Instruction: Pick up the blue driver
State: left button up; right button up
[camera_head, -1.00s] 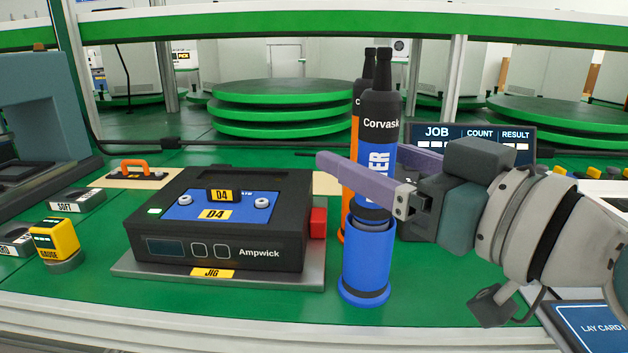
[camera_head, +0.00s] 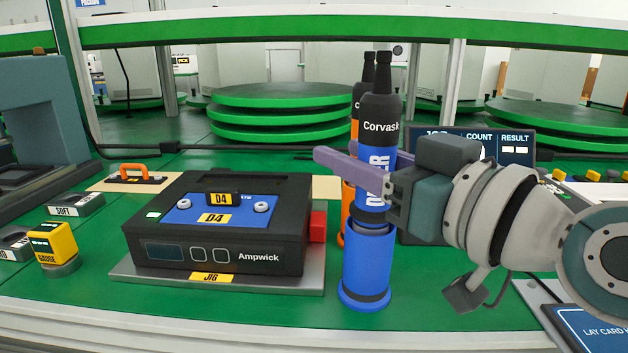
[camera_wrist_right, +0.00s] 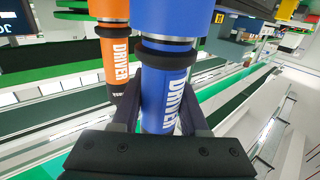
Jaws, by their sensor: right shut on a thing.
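The blue driver (camera_head: 380,133), with a black top and the name Corvask, stands upright in a blue round holder (camera_head: 367,268) to the right of the black Ampwick box. My right gripper (camera_head: 352,164) comes in from the right and is shut on the driver's blue body, above the holder. The far finger is mostly hidden behind the driver. In the right wrist view the fingers lie on both sides of the blue driver (camera_wrist_right: 163,95). My left gripper is not in view.
An orange driver (camera_head: 356,108) stands close behind the blue one. The Ampwick box (camera_head: 220,250) sits on a grey jig plate at the left, its red part near the holder. A job display (camera_head: 515,150) stands behind my right wrist.

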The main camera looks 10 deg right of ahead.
grip_shut()
jog(key=shift+r, duration=0.1)
